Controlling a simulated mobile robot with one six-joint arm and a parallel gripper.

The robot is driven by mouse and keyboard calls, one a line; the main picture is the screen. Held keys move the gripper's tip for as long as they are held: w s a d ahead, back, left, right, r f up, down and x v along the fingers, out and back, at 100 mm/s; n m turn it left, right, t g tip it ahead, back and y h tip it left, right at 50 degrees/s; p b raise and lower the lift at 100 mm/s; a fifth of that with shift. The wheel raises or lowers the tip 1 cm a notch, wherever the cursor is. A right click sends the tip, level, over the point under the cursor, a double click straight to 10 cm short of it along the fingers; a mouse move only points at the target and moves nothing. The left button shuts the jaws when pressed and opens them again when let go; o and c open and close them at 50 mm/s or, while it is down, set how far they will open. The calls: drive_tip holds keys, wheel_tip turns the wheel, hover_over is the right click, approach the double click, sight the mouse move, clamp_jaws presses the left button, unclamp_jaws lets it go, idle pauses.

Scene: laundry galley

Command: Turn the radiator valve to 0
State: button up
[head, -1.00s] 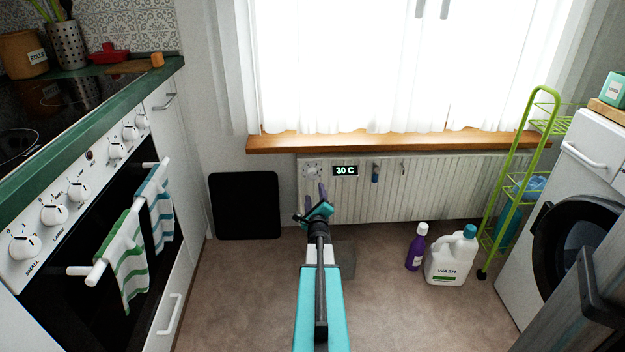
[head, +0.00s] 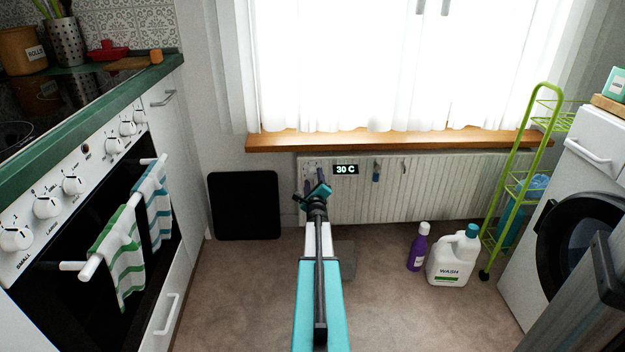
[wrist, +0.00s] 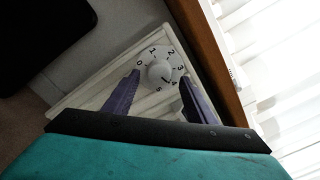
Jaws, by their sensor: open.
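The radiator valve is a round white dial (wrist: 160,70) with black numbers around a raised knob, seen in the wrist view at the radiator's end. A 0 shows at its left and a 5 near its bottom. My gripper (wrist: 160,92) is open, its two purple fingers spread to the left and right of the dial's lower part, with nothing held. I cannot tell if they touch the dial. In the head view my gripper (head: 315,178) is in front of the radiator's upper left and largely hides the valve.
A wooden sill (head: 390,140) juts out above the radiator. A black panel (head: 244,205) leans on the wall at left. A purple bottle (head: 418,248) and a white WASH jug (head: 452,258) stand on the floor at right, near a green rack (head: 500,190). The oven with towels (head: 122,255) is at left.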

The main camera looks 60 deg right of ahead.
sight(312, 172)
drive_tip(key=shift+b+x, duration=0.35)
drive_tip(key=shift+x, duration=1.05)
drive_tip(key=shift+c, duration=0.4)
drive_tip(key=c, duration=1)
drive_tip(key=shift+o, duration=0.2)
drive_tip(key=shift+a, duration=0.15)
